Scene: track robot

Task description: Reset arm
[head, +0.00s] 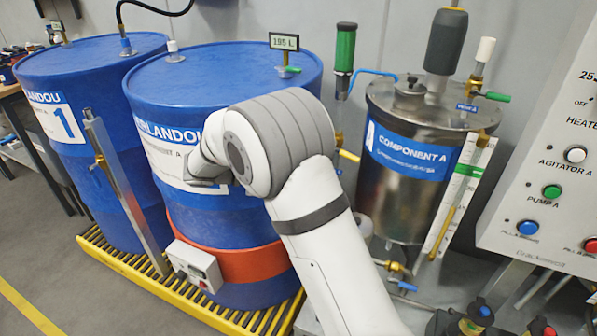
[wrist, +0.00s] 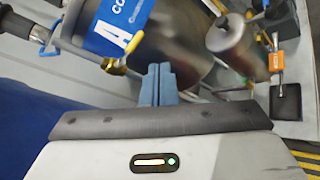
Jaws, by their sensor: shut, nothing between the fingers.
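My gripper shows in the wrist view (wrist: 158,72), its two blue-grey fingers together with nothing between them. Beyond the fingertips is a metal tank (wrist: 175,50) with a blue label bearing a white letter A. In the head view my white arm reaches up from the bottom and bends left in front of a large blue drum (head: 240,75). The gripper itself is mostly hidden there behind the arm. The "COMPONENT A" tank (head: 390,205) stands to the right of the arm.
A second blue drum (head: 95,80) stands at the left on a yellow slatted pallet (head: 125,265). A control panel (head: 550,190) with coloured buttons is at the right edge. A green-topped cylinder (head: 344,48) stands behind the arm. Open floor (head: 60,285) lies at the lower left.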

